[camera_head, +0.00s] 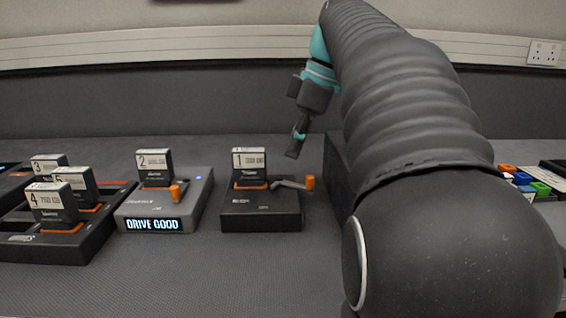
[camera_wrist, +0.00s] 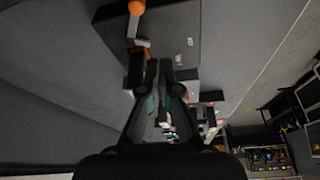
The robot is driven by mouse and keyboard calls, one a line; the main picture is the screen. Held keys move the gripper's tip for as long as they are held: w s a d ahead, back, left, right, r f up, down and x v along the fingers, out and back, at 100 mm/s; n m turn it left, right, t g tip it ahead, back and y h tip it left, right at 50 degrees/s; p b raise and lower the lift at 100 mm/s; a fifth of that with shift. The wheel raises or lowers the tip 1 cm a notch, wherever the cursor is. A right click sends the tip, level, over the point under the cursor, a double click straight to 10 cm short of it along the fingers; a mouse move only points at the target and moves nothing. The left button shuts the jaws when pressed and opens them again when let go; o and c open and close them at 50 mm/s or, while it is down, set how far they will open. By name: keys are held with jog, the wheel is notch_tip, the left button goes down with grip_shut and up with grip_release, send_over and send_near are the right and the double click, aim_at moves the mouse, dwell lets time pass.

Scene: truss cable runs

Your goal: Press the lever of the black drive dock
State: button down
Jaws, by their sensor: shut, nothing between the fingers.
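The black drive dock (camera_head: 262,212) stands in the middle of the desk in the head view, with drive 1 (camera_head: 249,164) upright in its orange slot. Its grey lever (camera_head: 291,185) sticks out to the right and ends in an orange knob (camera_head: 310,183). In the wrist view the dock's dark body (camera_wrist: 180,45) and the orange knob (camera_wrist: 137,7) show beyond the fingers. My gripper (camera_head: 292,153) is shut and empty, pointing down above the lever area, apart from the knob in the head view. It also shows in the wrist view (camera_wrist: 158,62), where its fingers partly hide the dock.
A grey dock (camera_head: 162,203) with drive 2 and a "DRIVE GOOD" display stands left of the black dock. A black tray (camera_head: 92,240) with several drives is farther left. A dark block (camera_head: 338,165) stands right, partly behind my arm. The front desk is clear.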

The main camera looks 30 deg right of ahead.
jog(key=shift+w+d+r+p, duration=0.15)
jog(key=shift+d+r, duration=0.2)
jog(key=shift+r, duration=0.55)
jog(key=shift+s+d+r+p, duration=0.15)
jog(key=shift+d+r, duration=0.15)
jog(key=shift+r, duration=0.6)
jog(key=shift+w, duration=0.1)
